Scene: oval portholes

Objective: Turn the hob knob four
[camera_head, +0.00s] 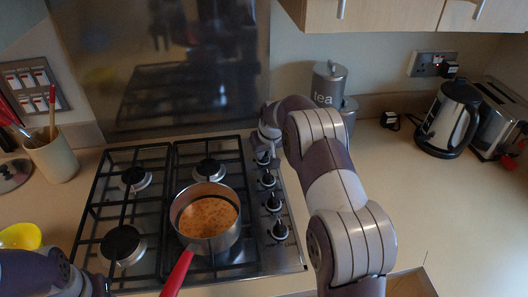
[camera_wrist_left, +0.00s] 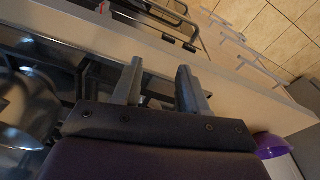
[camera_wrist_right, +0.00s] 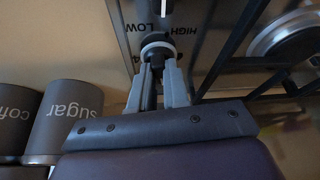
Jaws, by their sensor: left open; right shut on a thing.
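A column of black and silver hob knobs runs down the hob's right side in the head view: the farthest (camera_head: 262,158), a second (camera_head: 267,180), a third (camera_head: 273,203) and the nearest (camera_head: 280,230). My right gripper (camera_wrist_right: 155,72) is shut on a dark knob at the far end of the column. In the right wrist view its fingers stand on both sides of it, beside HIGH and LOW marks. My arm partly hides this grip in the head view. My left gripper (camera_wrist_left: 160,80) is open and empty, near the counter's front edge.
A saucepan (camera_head: 184,210) of orange food stands on the hob (camera_head: 150,270), its red handle (camera_head: 178,274) pointing forward. Canisters (camera_head: 328,84) stand behind my right arm. A kettle (camera_head: 450,118) and toaster (camera_head: 498,122) are at the right. The right counter is mostly clear.

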